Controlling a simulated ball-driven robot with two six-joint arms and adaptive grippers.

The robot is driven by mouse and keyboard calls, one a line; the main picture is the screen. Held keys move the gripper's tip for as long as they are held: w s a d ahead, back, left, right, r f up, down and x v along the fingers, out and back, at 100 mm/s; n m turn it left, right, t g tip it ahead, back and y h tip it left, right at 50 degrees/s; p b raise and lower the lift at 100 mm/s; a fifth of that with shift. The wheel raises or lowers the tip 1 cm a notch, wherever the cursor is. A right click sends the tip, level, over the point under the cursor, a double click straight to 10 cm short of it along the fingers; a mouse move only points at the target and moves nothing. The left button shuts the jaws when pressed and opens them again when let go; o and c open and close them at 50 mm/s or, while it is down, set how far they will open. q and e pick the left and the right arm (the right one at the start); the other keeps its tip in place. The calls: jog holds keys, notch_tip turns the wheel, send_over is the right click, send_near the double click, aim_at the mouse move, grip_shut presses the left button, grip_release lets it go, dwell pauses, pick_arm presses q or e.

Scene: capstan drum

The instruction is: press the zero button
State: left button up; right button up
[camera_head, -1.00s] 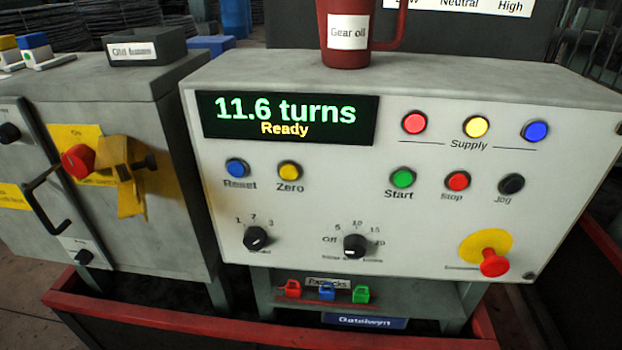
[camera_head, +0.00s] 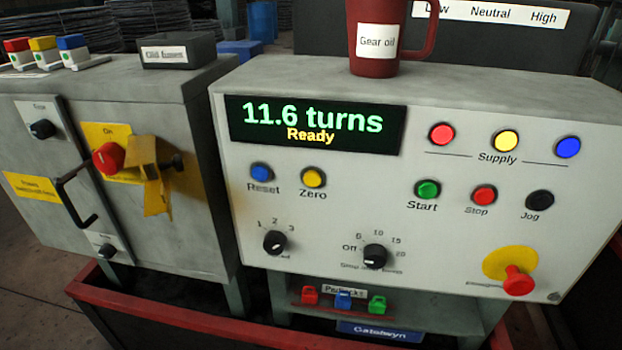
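The Zero button (camera_head: 313,177) is a round yellow button on the left part of the grey control panel (camera_head: 400,260), with the label "Zero" below it. The blue Reset button (camera_head: 262,172) is just to its left. Above them the display (camera_head: 316,124) reads "11.6 turns" in green and "Ready" in yellow. Nothing covers the Zero button. Neither of my grippers shows in the head view.
A red emergency knob (camera_head: 518,281) sticks out at lower right. The space before the panel is clear.

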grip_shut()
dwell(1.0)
